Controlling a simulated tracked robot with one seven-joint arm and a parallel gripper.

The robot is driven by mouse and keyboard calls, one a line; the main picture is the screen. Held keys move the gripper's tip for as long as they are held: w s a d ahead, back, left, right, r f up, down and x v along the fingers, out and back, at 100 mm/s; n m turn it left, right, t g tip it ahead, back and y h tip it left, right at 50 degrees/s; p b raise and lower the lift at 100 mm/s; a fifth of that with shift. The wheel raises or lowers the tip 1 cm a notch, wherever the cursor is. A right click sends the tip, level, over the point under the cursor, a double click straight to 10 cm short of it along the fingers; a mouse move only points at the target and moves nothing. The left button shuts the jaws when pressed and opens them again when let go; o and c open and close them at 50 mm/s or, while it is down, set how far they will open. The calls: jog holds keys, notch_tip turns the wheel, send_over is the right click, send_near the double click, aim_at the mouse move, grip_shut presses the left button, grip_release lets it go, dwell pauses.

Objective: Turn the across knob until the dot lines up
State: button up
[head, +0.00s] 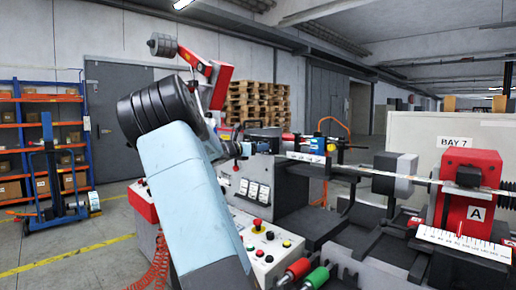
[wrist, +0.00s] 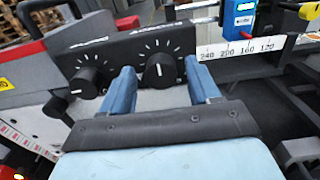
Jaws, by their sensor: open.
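Two round black knobs sit on a black panel (wrist: 118,48) in the wrist view, each ringed by white tick marks. The right knob (wrist: 161,74) has a white pointer line standing nearly upright. The left knob (wrist: 84,82) has a short white mark on its lower left. Small white lettering above each is too blurred to read, so I cannot tell which is the across knob. No dot can be made out. My gripper (wrist: 158,68) is open, with one blue finger on each side of the right knob; I cannot tell whether they touch it.
A white scale (wrist: 240,48) and a blue block (wrist: 237,18) lie right of the panel. In the head view, a control box (head: 262,245) with buttons stands in front, and a red unit marked A (head: 467,190) at right. My arm hides part of the machine.

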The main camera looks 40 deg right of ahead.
jog(key=shift+d, duration=0.1)
jog(key=c, duration=1)
jog(key=shift+c, duration=0.2)
jog(key=m, duration=1.1)
jog(key=shift+f, duration=0.1)
jog(key=shift+m, duration=0.4)
